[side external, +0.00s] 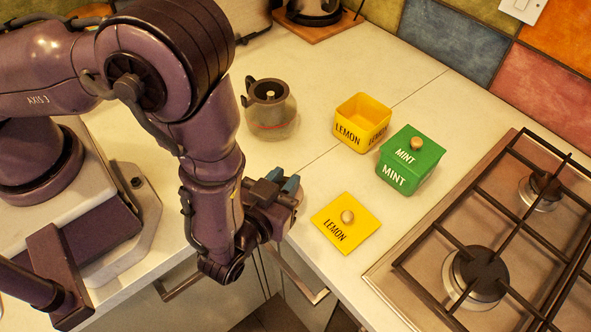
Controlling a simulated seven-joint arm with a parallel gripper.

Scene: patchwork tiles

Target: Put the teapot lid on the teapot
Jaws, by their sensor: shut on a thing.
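The grey-brown teapot (270,118) stands upright on the counter, with a dark handle at its left and a faint reddish mark on its belly. Its top shows a dark ring with a small pale spot in the middle; I cannot tell what that spot is. My gripper (286,184), with blue-grey fingertips, is near the counter's front edge, in front of the teapot and apart from it. It is shut on a small greyish-tan round thing, apparently the teapot lid (296,198), mostly hidden by the fingers.
An open yellow LEMON box (361,123) and a closed green MINT box (410,161) stand right of the teapot. The yellow LEMON lid (346,222) lies flat right of my gripper. A gas hob (420,262) fills the right. Counter between teapot and gripper looks clear.

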